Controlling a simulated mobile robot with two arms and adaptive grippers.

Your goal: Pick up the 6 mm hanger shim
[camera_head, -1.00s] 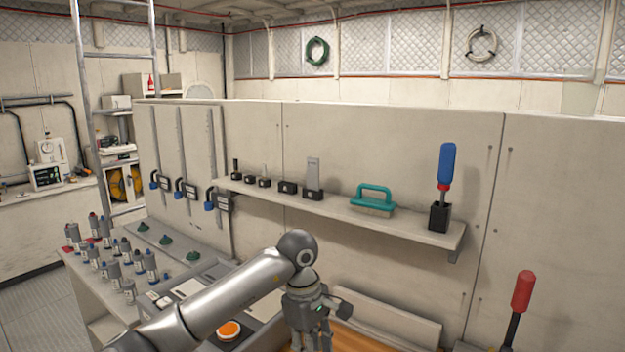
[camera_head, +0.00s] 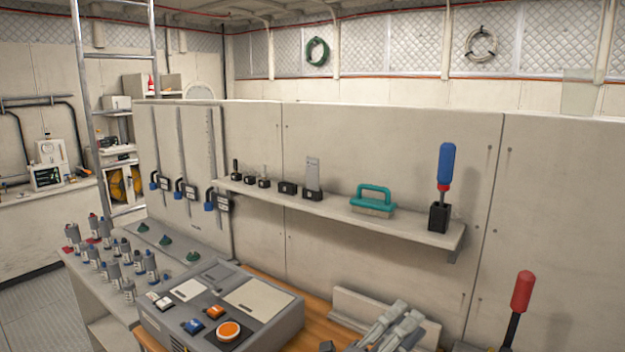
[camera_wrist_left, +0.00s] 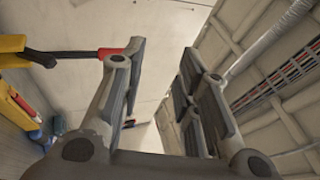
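Several small black holders stand in a row on the wall shelf (camera_head: 340,208) in the head view. A tall grey plate (camera_head: 313,172) stands up from one holder, and thinner pieces stand in some others to its left. No size marking is readable, so I cannot tell which is the 6 mm hanger shim. My left gripper (camera_head: 408,313) is at the bottom of the head view, below the shelf and well apart from the holders. In the left wrist view my left gripper (camera_wrist_left: 162,52) has its fingers apart with nothing between them. My right gripper is not in view.
A teal-handled brush (camera_head: 374,198) and a blue-handled tool (camera_head: 446,165) in a black holder stand farther right on the shelf. A grey console (camera_head: 285,318) with an orange button is at lower left. A red-handled tool (camera_head: 523,291) stands at lower right.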

